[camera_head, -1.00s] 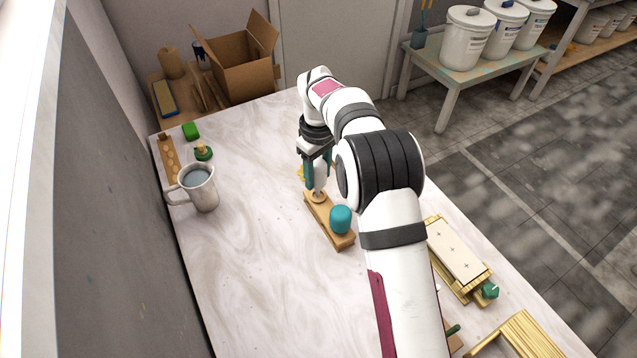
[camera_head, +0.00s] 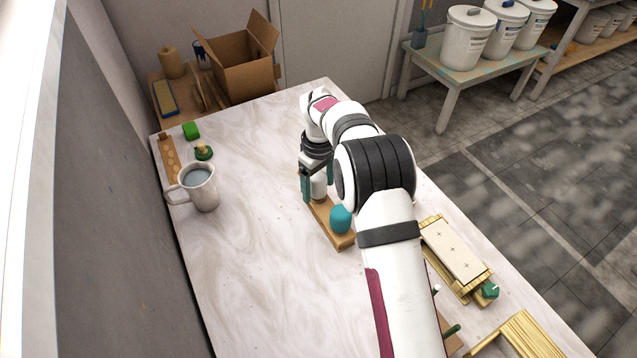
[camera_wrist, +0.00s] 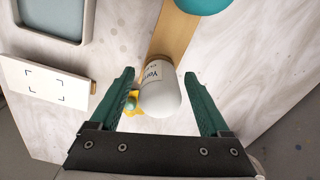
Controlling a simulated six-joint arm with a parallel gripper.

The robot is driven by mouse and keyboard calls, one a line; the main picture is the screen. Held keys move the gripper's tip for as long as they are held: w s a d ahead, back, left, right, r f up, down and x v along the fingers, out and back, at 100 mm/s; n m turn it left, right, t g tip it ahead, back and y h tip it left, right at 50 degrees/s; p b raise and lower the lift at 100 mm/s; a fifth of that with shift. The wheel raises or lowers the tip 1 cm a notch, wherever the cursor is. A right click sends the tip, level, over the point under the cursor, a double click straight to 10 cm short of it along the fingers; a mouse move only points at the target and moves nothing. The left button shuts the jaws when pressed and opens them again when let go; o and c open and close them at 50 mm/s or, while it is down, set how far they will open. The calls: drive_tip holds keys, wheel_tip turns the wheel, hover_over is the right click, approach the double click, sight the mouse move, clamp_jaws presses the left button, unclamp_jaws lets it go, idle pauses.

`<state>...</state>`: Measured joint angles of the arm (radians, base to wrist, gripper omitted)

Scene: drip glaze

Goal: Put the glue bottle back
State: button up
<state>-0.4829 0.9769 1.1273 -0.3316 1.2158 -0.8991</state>
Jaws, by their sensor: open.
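The white glue bottle (camera_wrist: 160,96) with a dark printed label is at one end of a wooden block (camera_wrist: 173,32), its rounded end towards the wrist camera. In the head view the bottle (camera_head: 319,187) shows at the far end of the block (camera_head: 338,240). My gripper (camera_wrist: 159,76) has its green fingers open on both sides of the bottle, with gaps visible in the wrist view. In the head view my gripper (camera_head: 318,190) is low over the block. The bottle's seat in the block is hidden.
A teal rounded piece (camera_head: 341,219) stands on the block's near end. A small yellow item (camera_wrist: 129,104) lies beside the bottle. A mug (camera_head: 200,188) stands at left. A framed white tile (camera_head: 452,249) lies at right. The table between mug and block is clear.

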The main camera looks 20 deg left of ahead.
wheel_tip(320, 180, up, 13)
drive_tip(key=shift+f, duration=0.2)
drive_tip(key=s+d+r+m+y, duration=0.1)
drive_tip(key=s+d+r+m, duration=0.35)
drive_tip(key=s+d, duration=0.3)
drive_tip(key=s+d+r+m, duration=0.4)
drive_tip(key=s+d+m, duration=0.1)
drive_tip(key=s+d, duration=0.25)
drive_tip(key=s+d+f+m, duration=0.2)
drive_tip(key=s+d+m, duration=0.1)
drive_tip(key=s, duration=0.6)
drive_tip(key=s+d+f+m, duration=0.3)
drive_tip(key=s+m, duration=0.2)
drive_tip(key=s, duration=0.4)
drive_tip(key=shift+s+f+y, duration=0.2)
drive_tip(key=shift+y, duration=0.2)
